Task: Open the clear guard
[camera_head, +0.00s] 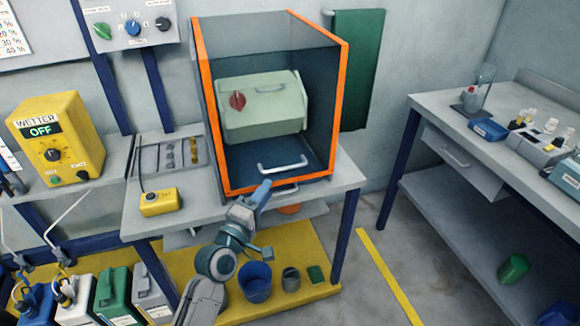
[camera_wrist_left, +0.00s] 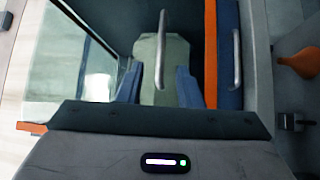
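The clear guard (camera_head: 211,110) is an orange-edged see-through front on a dark box on the grey bench, and it appears down over the opening. Its pale bar handle (camera_head: 284,168) is low on the front and shows in the left wrist view (camera_wrist_left: 160,50). Behind it sits a light green unit (camera_head: 262,115) with a red knob. My left gripper (camera_head: 265,185) is just below and left of the handle. In the left wrist view its blue fingers (camera_wrist_left: 158,85) are apart, with the handle lined up between them; contact cannot be told. My right gripper is out of view.
A second handle (camera_head: 285,189) is below the orange bottom edge and shows in the left wrist view (camera_wrist_left: 237,57). A yellow control box (camera_head: 159,202) sits left on the bench. An orange object (camera_head: 289,209) is under the bench edge. A blue bucket (camera_head: 255,282) stands below.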

